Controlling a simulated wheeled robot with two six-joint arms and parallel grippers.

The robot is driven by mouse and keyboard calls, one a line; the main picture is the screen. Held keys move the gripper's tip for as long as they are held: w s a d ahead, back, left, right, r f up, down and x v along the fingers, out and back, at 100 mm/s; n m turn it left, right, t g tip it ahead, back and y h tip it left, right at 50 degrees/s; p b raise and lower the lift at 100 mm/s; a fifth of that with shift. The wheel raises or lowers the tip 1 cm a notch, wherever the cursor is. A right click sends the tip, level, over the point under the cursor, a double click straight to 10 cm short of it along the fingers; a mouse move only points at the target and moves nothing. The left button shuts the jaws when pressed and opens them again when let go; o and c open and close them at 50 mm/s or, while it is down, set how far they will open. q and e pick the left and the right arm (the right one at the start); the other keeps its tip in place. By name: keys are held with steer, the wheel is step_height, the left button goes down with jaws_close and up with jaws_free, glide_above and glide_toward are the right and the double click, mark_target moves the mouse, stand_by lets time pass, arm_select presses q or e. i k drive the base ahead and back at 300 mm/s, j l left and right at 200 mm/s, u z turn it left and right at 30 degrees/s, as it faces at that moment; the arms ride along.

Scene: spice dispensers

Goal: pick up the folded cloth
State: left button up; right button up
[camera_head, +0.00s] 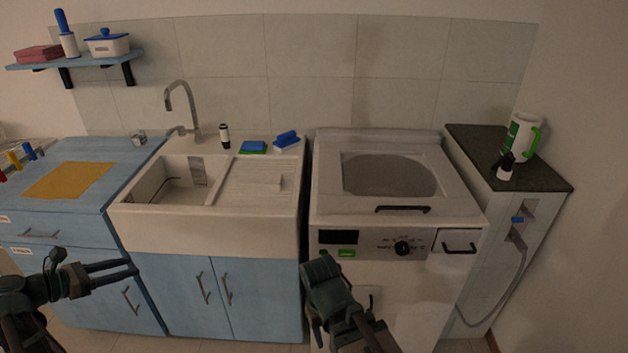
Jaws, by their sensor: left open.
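A red, folded-looking stack (38,53) lies at the left end of the wall shelf; it looks most like folded cloth, though it is small in view. A flat orange-yellow sheet (68,181) lies on the blue counter and shows no clear folds. My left gripper (132,268) is open and empty, in front of the blue cabinets at lower left, well below the shelf and apart from both. My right gripper (322,263) is in front of the washing machine; its fingers are foreshortened and their opening is unclear.
A white sink (150,222) has a green-and-blue sponge (252,147), a blue item (287,138) and a dark bottle (224,135) at its back. A tall tap (183,98) rises there. The washing machine (395,215) stands right.

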mark_target(250, 182)
steer(key=i+j+z, duration=0.1)
steer(key=j+z, duration=0.2)
steer(key=z, duration=0.2)
steer(key=i+j+z, duration=0.1)
steer(key=j+z, duration=0.2)
steer(key=z, duration=0.15)
steer(key=j+z, duration=0.3)
steer(key=z, duration=0.2)
steer(key=j+z, duration=0.1)
steer(key=j, duration=0.35)
steer(key=k+j+z, duration=0.1)
steer(key=j, duration=0.35)
steer(key=k+j, duration=0.1)
steer(key=j, duration=0.35)
steer(key=j+z, duration=0.15)
steer(key=j, duration=0.25)
steer(key=k, duration=0.05)
